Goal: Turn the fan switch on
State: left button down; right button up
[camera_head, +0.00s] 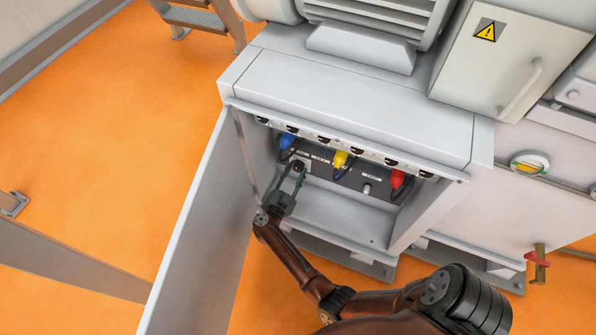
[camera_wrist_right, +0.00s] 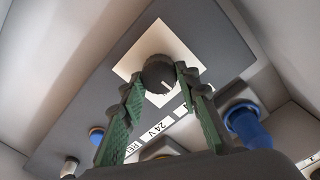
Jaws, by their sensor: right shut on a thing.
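The switch is a dark round knob (camera_head: 299,165) on a pale square plate, on the dark control panel inside the open cabinet. In the right wrist view the knob (camera_wrist_right: 158,70) sits between the green finger pads, with a short white mark near its lower edge. My right gripper (camera_head: 296,177) reaches into the cabinet from the front. In the right wrist view the right gripper (camera_wrist_right: 160,80) is shut on the knob, one finger on each side. The lettering by the knob is partly hidden by the fingers. My left gripper is not in view.
Blue (camera_head: 287,141), yellow (camera_head: 340,159) and red (camera_head: 397,178) plugs with cables stand along the panel. A small pale knob (camera_head: 367,188) sits right of the switch. The open cabinet door (camera_head: 190,230) stands left of my arm. The cabinet's lower front is empty.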

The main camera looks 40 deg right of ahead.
jog(key=m, duration=0.3)
jog(key=shift+s+f+m, duration=0.1)
jog(key=shift+f+m, duration=0.05)
jog(key=shift+m, duration=1.55)
jog(key=o, duration=1.2)
jog(key=shift+c, duration=0.2)
